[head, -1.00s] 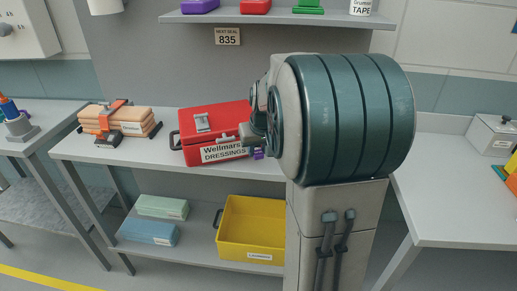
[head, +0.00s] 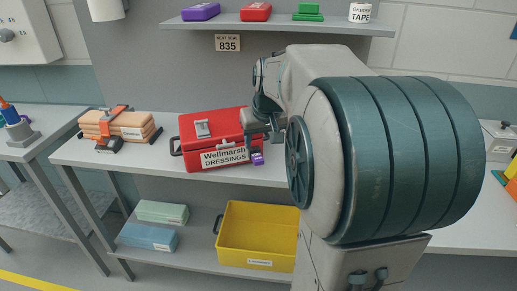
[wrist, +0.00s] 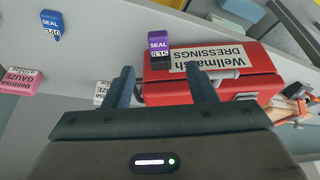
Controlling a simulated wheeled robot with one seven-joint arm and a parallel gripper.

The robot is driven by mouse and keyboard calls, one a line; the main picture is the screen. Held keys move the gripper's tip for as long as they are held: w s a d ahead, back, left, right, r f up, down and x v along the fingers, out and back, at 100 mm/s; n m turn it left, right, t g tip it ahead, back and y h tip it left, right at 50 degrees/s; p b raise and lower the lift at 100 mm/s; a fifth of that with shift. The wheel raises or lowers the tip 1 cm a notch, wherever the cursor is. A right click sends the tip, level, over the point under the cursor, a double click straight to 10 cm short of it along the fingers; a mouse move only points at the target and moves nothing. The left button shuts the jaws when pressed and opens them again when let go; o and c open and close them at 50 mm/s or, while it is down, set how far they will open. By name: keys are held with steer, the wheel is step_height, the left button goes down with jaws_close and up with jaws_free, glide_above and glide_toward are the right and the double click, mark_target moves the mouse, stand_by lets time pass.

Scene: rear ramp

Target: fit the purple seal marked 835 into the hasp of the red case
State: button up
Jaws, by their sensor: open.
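The red case (head: 190,155) lies shut on the table, with a "Wellmarsh DRESSINGS" label on its front. It also shows in the wrist view (wrist: 210,95). A grey metal fitting (head: 203,128) is on its lid; I cannot tell if this is the hasp. The purple seal (head: 257,159) is at the right end of the case's front. In the wrist view the seal (wrist: 159,42) reads 835 and has a dark lower part. Whether it is fitted or only beside the case is unclear. My gripper (wrist: 162,78) is open and empty, the seal just beyond its fingertips.
A blue seal (wrist: 51,24), a pink gauze box (wrist: 18,80) and a white item (wrist: 101,92) show in the wrist view. A yellow bin (head: 228,245) is below. A shelf (head: 275,26) hangs above; a sign (head: 227,43) reads 835.

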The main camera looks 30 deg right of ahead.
steer(key=v, duration=0.6)
stand_by(0.3)
steer(key=s+a+f+n+g+p, duration=0.1)
steer(key=s+a+f+p, duration=0.1)
steer(key=s+a+f, duration=0.2)
steer(key=s+a+f+p, duration=0.2)
steer(key=s+a+f, duration=0.3)
steer(key=s+a, duration=0.4)
steer(key=s, duration=0.3)
steer(key=shift+s+a+n+g+y, duration=0.25)
steer(key=shift+n+g+y, duration=0.15)
